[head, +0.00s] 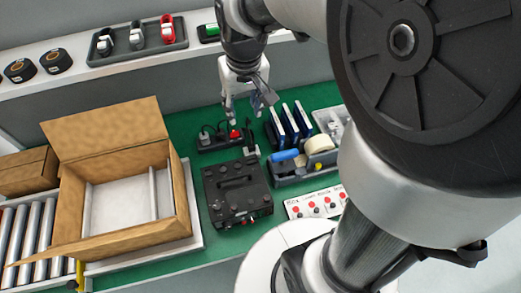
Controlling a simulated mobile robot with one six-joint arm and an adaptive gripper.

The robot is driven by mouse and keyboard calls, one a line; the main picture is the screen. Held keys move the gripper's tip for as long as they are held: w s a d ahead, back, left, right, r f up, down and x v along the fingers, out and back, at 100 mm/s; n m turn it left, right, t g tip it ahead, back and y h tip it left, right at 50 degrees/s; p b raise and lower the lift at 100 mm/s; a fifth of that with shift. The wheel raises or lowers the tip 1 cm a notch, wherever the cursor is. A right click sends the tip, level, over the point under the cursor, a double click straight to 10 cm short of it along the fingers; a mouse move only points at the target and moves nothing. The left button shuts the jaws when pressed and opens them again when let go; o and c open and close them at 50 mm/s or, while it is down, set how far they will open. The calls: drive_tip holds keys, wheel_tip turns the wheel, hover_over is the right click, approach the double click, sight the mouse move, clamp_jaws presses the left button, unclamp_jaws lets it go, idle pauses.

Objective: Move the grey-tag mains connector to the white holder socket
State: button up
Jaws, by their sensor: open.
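My gripper (240,112) hangs open with its fingers down, above the back of the green bench. Just below it lies a black socket strip (212,141) with dark plugs in it and a red part (235,133) at its right. The fingers partly cover the strip's right end, and I cannot tell whether they touch anything. A grey tag cannot be made out, so I cannot tell which plug is the grey-tag mains connector. A small pale piece (250,150) stands right of the strip, behind the black coder; whether it is the white holder cannot be told.
The black coder (237,191) sits in front of the strip. Right of it are a grey tray (290,179) with tools and tape, blue-edged upright plates (289,124) and a white button panel (316,203). An open carton (72,205) stands left. My arm hides the right side.

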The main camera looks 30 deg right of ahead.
drive_tip(key=s+a+r+t, duration=0.1)
drive_tip(key=s+a+r, duration=0.1)
drive_tip(key=s, duration=0.6)
drive_tip(key=s+a+r+n+t, duration=0.1)
drive_tip(key=s+a+r, duration=0.1)
drive_tip(key=s, duration=0.7)
drive_tip(key=shift+s+r, duration=0.25)
drive_tip(key=shift+r, duration=0.3)
